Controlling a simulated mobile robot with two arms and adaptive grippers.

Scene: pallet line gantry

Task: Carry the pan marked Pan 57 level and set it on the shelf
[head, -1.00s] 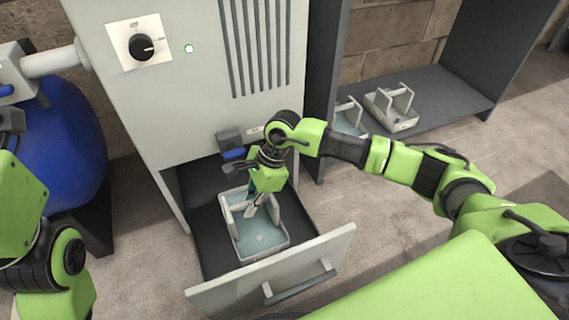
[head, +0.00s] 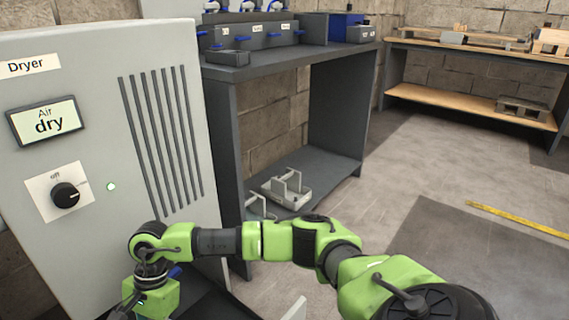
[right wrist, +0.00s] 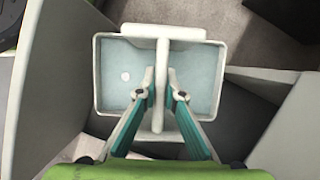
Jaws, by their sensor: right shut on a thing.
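The pan (right wrist: 190,34) shows in the right wrist view as a pale rectangular tray with pale blue liquid and a small white round spot in it. A handle runs across its middle. My right gripper (right wrist: 161,78) is shut on the handle. Any marking on this pan is not readable. In the head view my right wrist is at the lower left, and its fingers and the pan are below the frame. The shelf (head: 335,166) is the low dark board of a grey rack, right of the dryer. My left gripper is out of view.
The shelf's right part is bare.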

